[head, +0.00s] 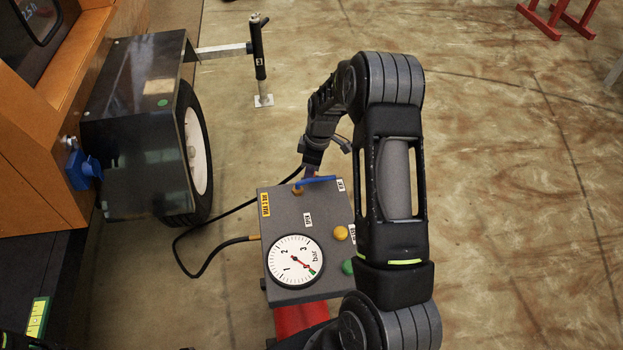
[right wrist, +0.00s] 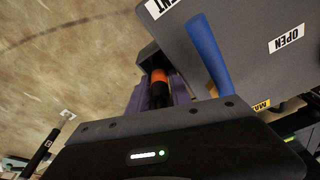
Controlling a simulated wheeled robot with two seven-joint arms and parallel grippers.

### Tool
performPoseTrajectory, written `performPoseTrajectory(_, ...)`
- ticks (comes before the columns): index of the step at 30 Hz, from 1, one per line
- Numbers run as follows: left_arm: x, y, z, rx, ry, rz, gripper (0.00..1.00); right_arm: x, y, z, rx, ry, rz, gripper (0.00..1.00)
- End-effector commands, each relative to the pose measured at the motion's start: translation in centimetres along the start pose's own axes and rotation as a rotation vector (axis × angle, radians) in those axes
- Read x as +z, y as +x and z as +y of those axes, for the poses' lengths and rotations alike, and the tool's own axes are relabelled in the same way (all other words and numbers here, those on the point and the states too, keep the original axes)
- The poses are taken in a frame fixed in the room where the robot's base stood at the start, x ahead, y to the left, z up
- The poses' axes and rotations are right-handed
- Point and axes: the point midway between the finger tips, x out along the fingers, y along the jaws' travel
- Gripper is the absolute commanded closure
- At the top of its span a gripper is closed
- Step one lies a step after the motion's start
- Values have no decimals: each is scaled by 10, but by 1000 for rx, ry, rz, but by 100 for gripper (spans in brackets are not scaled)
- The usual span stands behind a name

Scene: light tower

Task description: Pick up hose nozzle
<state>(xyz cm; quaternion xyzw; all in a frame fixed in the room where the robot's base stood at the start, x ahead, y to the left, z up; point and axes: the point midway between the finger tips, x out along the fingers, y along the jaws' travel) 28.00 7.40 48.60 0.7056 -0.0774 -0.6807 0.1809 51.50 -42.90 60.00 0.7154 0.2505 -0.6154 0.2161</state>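The hose nozzle (right wrist: 160,78), dark with an orange band, shows in the right wrist view beside the grey control box (right wrist: 255,45). It lies between the two purplish-grey fingers of my right gripper (right wrist: 160,92). Whether both fingers press on it is too dark to tell. In the head view my right gripper (head: 312,163) points down at the far edge of the control box (head: 285,215), and the nozzle is mostly hidden there. A black hose (head: 205,232) loops out left of the box.
A blue lever (head: 318,181) on the box stands close to my right gripper. The box has a pressure gauge (head: 295,262) and a yellow knob (head: 340,233). A wheel (head: 197,150) under a dark fender stands left.

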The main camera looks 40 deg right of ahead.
Motion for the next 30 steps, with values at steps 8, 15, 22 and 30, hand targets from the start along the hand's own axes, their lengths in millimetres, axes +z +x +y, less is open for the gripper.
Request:
performPoseTrajectory(8,0,0,0,0,0,0,64,0,0,0,0,0,0,75)
performPoseTrajectory(15,0,0,0,0,0,0,64,0,0,0,-1,0,0,80)
performPoseTrajectory(22,0,0,0,0,0,0,64,0,0,0,0,0,0,99)
performPoseTrajectory(30,0,0,0,0,0,0,64,0,-1,0,0,0,0,100)
